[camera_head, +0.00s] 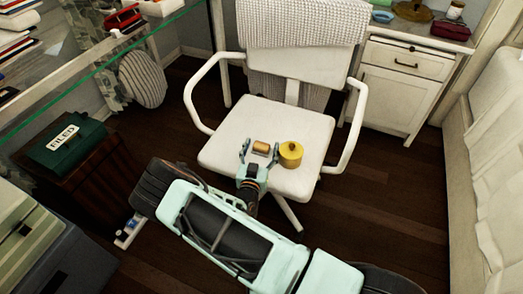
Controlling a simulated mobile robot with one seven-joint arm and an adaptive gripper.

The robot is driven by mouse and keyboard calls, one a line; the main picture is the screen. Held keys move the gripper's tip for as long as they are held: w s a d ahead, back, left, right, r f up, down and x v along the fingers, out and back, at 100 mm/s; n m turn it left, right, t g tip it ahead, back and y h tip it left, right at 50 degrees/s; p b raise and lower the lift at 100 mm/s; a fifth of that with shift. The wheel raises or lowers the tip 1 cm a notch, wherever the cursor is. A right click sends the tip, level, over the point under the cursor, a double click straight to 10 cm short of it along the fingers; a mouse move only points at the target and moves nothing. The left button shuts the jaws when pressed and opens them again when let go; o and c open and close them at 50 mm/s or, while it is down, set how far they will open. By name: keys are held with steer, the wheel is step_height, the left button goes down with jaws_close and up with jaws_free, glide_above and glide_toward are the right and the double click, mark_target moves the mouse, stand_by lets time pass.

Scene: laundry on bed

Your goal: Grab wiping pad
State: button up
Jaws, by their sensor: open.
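A small orange-brown block (261,147), which looks like the wiping pad, lies on the white chair's seat. My gripper (260,151) is over the seat, its two fingers spread. The block shows between the fingertips, one finger to its left and one to its right. I cannot tell whether either finger touches it. My arm reaches in from the bottom of the view and hides the seat's front edge in part.
A yellow lidded pot (291,155) stands on the seat just right of my gripper. The white chair (225,150) has armrests on both sides. A glass-topped desk (95,55) is at left, a white cabinet (390,105) at back right, a bed (495,150) at right.

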steer(key=c, duration=1.3)
steer(key=shift+r, duration=0.15)
